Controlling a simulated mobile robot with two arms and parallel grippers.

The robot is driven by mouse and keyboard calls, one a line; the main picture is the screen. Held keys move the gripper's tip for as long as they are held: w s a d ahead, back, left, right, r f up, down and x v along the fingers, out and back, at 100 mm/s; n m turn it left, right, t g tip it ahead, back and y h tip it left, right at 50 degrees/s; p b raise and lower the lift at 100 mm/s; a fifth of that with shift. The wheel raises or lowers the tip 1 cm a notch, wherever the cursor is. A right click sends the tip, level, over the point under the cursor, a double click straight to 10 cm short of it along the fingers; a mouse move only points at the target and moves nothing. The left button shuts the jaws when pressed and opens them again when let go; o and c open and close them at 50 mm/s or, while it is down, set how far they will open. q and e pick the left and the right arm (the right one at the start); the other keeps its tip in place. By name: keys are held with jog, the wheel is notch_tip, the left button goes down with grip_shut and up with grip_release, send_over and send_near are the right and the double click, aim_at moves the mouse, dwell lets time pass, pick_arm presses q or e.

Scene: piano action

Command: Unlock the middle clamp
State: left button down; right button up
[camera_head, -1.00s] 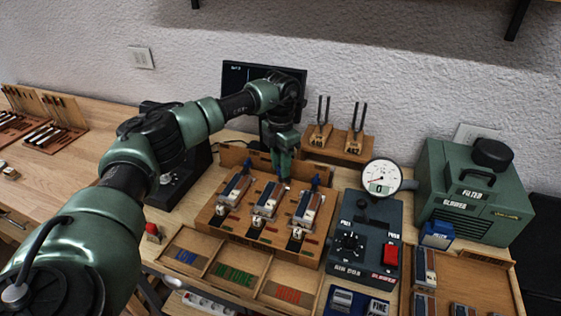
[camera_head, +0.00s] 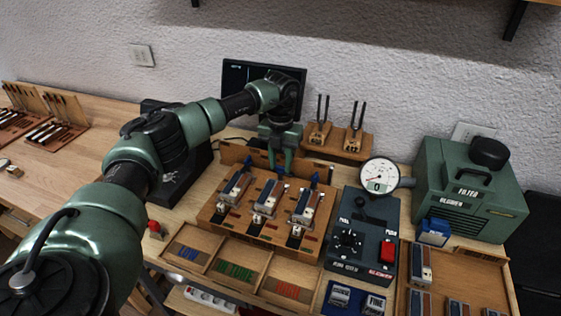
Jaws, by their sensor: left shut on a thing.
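A wooden fixture (camera_head: 240,218) on the bench holds three grey-topped piano action units in a row. The middle unit (camera_head: 269,197) sits between the other two. The middle clamp is mostly hidden behind my left gripper (camera_head: 281,164). My left gripper points down at the back of the middle unit and is shut on the middle clamp, with its fingers on either side. My right gripper is out of view.
A dark control box (camera_head: 362,240) with a dial gauge (camera_head: 379,174) stands right of the fixture. Tuning forks (camera_head: 322,120) stand behind it, near a monitor (camera_head: 236,82). A tray of coloured strips (camera_head: 236,270) lies in front. A green filter box (camera_head: 470,190) is at right.

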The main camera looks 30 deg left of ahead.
pick_arm(q)
jog(key=shift+w+r, duration=0.1)
jog(key=shift+r, duration=0.05)
jog(key=c, duration=1.3)
grip_release()
notch_tip(320, 180, up, 8)
jog(key=shift+f+b, duration=0.15)
jog(key=shift+b, duration=0.7)
